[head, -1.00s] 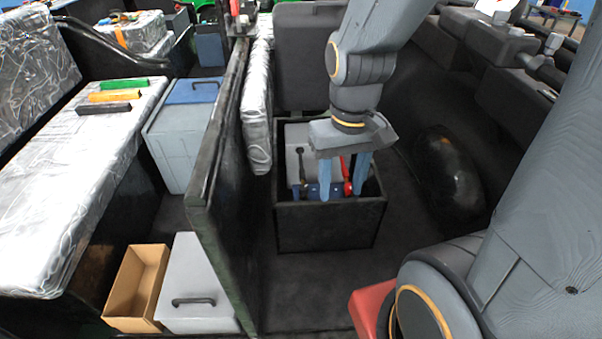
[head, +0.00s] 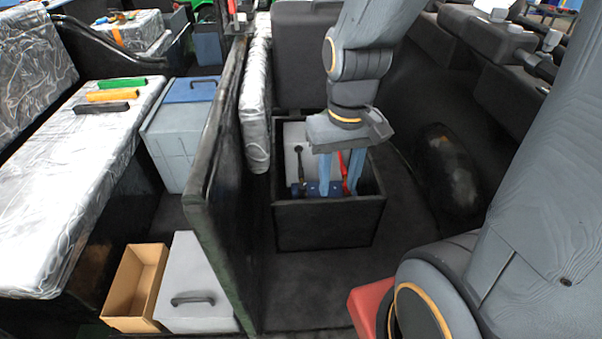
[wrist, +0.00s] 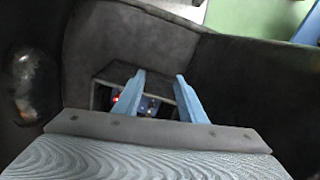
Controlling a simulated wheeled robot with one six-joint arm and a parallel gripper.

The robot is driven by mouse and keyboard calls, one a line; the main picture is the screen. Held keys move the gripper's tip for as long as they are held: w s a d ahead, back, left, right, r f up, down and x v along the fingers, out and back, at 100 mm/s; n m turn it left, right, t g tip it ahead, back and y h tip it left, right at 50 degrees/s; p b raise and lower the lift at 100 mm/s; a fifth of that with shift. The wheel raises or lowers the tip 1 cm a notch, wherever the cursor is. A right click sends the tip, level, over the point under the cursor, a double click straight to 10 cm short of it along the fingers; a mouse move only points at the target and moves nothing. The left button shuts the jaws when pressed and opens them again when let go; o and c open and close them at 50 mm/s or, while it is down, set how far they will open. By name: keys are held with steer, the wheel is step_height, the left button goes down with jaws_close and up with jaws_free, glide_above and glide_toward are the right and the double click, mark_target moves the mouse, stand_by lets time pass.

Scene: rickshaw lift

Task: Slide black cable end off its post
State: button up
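The black cable end (head: 299,160) stands upright at the left inside the dark open box (head: 328,225), in front of a grey block (head: 292,135). A red cable end (head: 342,168) stands to its right. A blue part (head: 312,189) lies low between them. My gripper (head: 337,191) points down at the box, right of the black cable end and close to the red one. Its two blue fingers are apart, and no thing shows gripped between them. In the wrist view the gripper (wrist: 160,77) is open above the box (wrist: 102,80), with a red spot (wrist: 115,99) near its left finger.
A tall dark panel (head: 218,150) stands left of the box. A dark rounded shape (head: 448,165) is to the right. A cardboard box (head: 135,285) and a grey lidded bin (head: 190,285) sit at lower left. Dark floor in front of the box is clear.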

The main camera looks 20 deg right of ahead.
steer(key=w+d+f+m+b, duration=0.1)
steer(key=w+f+b, duration=0.35)
steer(key=w, duration=0.45)
steer(key=w+f+b, duration=0.3)
steer(key=w+f, duration=0.2)
steer(key=w, duration=0.3)
steer(key=m+y+b, duration=0.1)
steer(key=y+b, duration=0.1)
steer(key=b, duration=0.5)
glide_toward(302, 173)
steer(key=shift+s+a+f, duration=0.1)
steer(key=shift+a+f, duration=0.2)
steer(key=shift+f, duration=1.1)
steer(key=shift+a+f, duration=0.25)
steer(key=shift+f, duration=1.15)
steer(key=shift+s+a+f, duration=0.1)
steer(key=shift+a+f, duration=0.2)
steer(key=shift+f, duration=1.1)
steer(key=shift+w, duration=0.1)
jaws_close()
